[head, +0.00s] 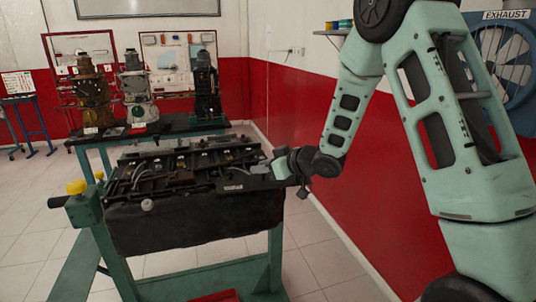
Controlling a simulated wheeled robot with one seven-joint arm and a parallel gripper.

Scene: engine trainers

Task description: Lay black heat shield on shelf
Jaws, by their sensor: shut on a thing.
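My gripper (281,166) reaches in from the right to the right end of a dark engine block (180,225). It is shut on the black heat shield (243,184), a flat dark piece with a small pale label. The shield lies at the upper right edge of the engine; I cannot tell whether it still touches the engine. The fingertips are small and partly lost against the dark parts. A small wall shelf (328,33) shows at the top, partly hidden behind my arm, with small coloured boxes near it.
The engine sits on a green stand (275,262) with a yellow knob (76,187) at the left. Behind it, a dark-topped table (180,128) carries several engine parts. The red and white wall (310,115) is close on the right. Tiled floor is open at the left.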

